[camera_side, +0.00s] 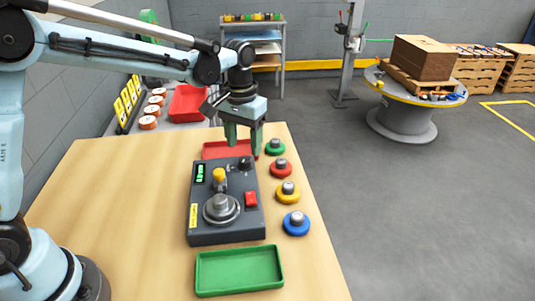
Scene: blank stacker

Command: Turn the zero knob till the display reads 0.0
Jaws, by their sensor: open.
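The dark grey instrument box (227,233) stands on the wooden table. Its small display (200,173) glows green at the far left of the top; the digits are too small to read. A black knob (245,163) sits at the far right of the top. The box also bears a yellow-topped part (219,175), a round metal plate (221,208) and a red button (251,199). My gripper (244,150) points down above the far right end of the box, near the black knob.
A red tray (213,152) lies behind the box and a green tray (239,284) in front. Green (275,148), red (281,168), yellow (287,191) and blue (296,223) ringed weights line the right. The table's left side is clear.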

